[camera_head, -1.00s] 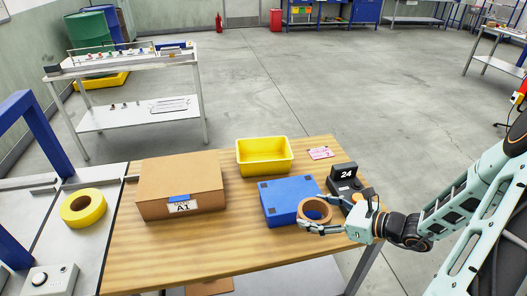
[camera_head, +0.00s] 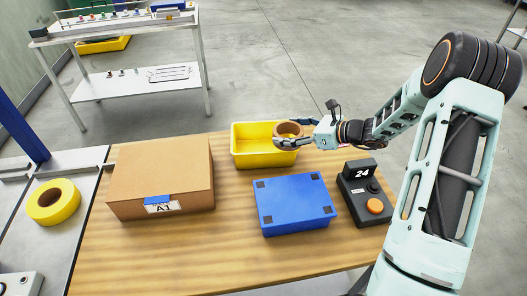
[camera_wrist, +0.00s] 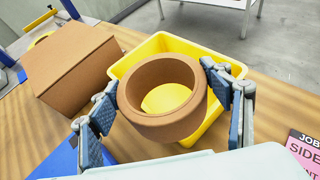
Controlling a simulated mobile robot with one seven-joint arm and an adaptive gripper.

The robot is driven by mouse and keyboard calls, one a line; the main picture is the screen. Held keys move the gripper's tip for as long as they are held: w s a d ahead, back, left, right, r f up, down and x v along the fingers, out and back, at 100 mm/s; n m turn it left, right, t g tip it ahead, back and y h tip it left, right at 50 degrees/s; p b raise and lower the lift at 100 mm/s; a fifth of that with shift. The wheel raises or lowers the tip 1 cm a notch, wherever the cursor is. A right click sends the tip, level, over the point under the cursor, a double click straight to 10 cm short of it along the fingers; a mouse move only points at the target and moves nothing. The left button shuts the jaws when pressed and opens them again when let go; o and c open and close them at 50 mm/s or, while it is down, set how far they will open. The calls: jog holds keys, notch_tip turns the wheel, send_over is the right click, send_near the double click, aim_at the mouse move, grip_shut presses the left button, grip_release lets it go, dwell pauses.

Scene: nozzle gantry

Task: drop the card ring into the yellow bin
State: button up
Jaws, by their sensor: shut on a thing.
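The card ring (camera_head: 289,129) is a brown cardboard ring held in my gripper (camera_head: 287,138). In the wrist view the ring (camera_wrist: 146,122) sits between the two dark finger pads of my gripper (camera_wrist: 162,108), its opening facing the camera. The yellow bin (camera_head: 241,149) stands on the wooden table behind the blue box. In the wrist view the bin (camera_wrist: 196,50) is behind and below the ring, and its floor shows through the ring's hole. The ring appears above the bin's right part; its exact height cannot be told.
A closed cardboard box (camera_head: 160,172) marked A1 stands left of the bin. A blue box (camera_head: 295,203) lies in front, with a dark device (camera_head: 362,184) reading 24 at its right. A yellow tape roll (camera_head: 53,202) is on the grey surface. Bare tabletop (camera_head: 200,250) lies in front.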

aim_at(302, 132)
jog(key=w+a+r+b, duration=0.1)
jog(key=w+a, duration=0.4)
jog(key=a, duration=0.1)
notch_tip(302, 132, down, 5)
jog(key=b, duration=0.3)
jog(key=shift+s+a+f+b, duration=0.15)
jog(key=shift+f+b, duration=0.05)
jog(key=shift+b, duration=0.15)
jog(key=o, duration=1.2)
jog(key=v, duration=1.2)
jog(key=shift+d+f, duration=0.15)
jog(key=shift+d, duration=0.05)
jog(key=shift+y, duration=0.3)
jog(key=shift+n, duration=0.3)
